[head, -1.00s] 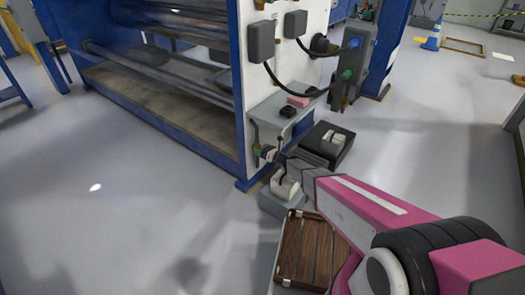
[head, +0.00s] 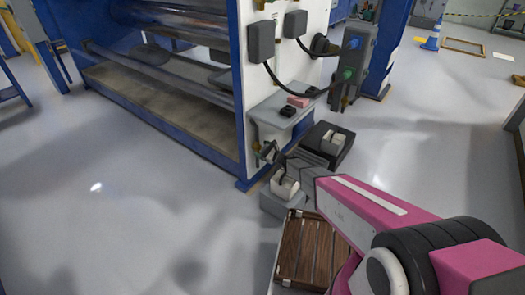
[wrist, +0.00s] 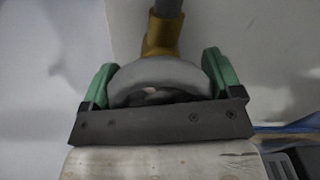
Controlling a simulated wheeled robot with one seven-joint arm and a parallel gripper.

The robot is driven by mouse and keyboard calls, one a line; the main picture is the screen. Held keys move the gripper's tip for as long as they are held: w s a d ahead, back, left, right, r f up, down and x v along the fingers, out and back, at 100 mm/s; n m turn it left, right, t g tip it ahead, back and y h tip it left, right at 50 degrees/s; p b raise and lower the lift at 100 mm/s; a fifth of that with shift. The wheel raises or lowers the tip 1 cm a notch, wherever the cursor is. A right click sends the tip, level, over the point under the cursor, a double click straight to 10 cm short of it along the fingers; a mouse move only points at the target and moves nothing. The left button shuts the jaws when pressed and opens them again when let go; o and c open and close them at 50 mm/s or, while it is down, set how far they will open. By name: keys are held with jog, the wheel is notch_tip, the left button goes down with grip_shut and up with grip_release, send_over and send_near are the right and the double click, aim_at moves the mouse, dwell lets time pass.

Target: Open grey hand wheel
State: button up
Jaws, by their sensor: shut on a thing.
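The grey hand wheel (wrist: 160,76) sits between the two green fingers of my gripper (wrist: 158,68) in the wrist view. One finger presses on each side of its rim, so the gripper is shut on it. Behind the wheel is a brass-coloured fitting (wrist: 163,38) with a dark grey pipe above it. The lower part of the wheel is hidden by the gripper's dark crossbar. In the head view my gripper (head: 268,152) is at the lower end of the machine's white side panel. The wheel cannot be made out there.
The blue and white machine (head: 240,90) stands behind the gripper. A grey shelf (head: 270,112) with small pink and black items is just above it. A black box (head: 325,155) and a slatted wooden crate (head: 310,250) are nearby. Floor at left is clear.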

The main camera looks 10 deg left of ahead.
jog(key=shift+n, duration=0.9)
jog(key=o, duration=0.7)
jog(key=shift+o, duration=0.2)
jog(key=shift+s+d, duration=0.1)
jog(key=v, duration=0.7)
jog(key=shift+d, duration=0.15)
